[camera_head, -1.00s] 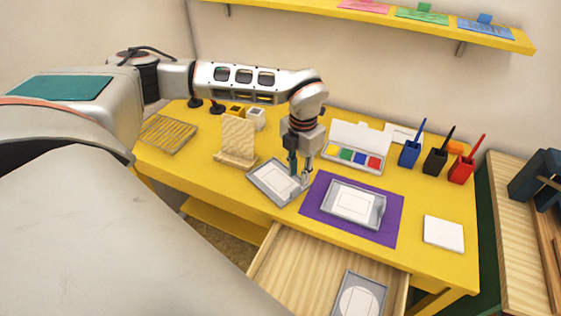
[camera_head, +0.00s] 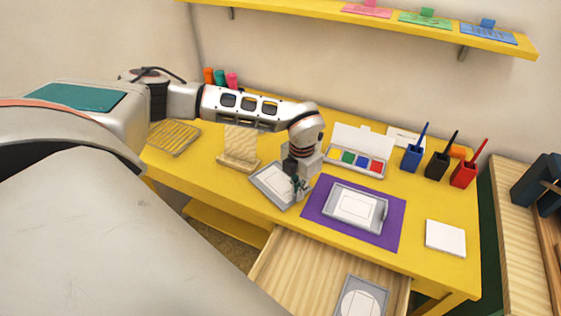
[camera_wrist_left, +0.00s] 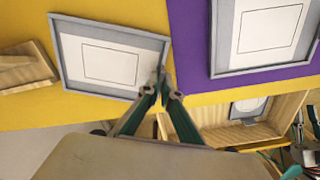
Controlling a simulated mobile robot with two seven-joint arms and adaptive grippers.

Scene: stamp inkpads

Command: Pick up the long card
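A grey tray (camera_head: 262,189) holding a white card with a printed rectangle (camera_head: 272,180) lies tilted on the yellow desk. The same tray (camera_wrist_left: 60,60) and card (camera_wrist_left: 105,65) show in the wrist view. A second grey tray (camera_head: 334,218) with a similar card (camera_head: 352,205) lies on the purple mat (camera_head: 317,212). I cannot tell which card is the long one. My left gripper (camera_head: 301,194) points down at the right end of the first tray. In the wrist view its fingertips (camera_wrist_left: 160,88) are close together at that tray's edge; any grip there is unclear.
An open drawer (camera_head: 290,262) below holds another tray (camera_head: 345,290) with an oval card. A wooden stand (camera_head: 238,160) is left of the gripper. A paint box (camera_head: 360,165) and pen cups (camera_head: 437,163) stand behind; a white pad (camera_head: 445,238) lies right.

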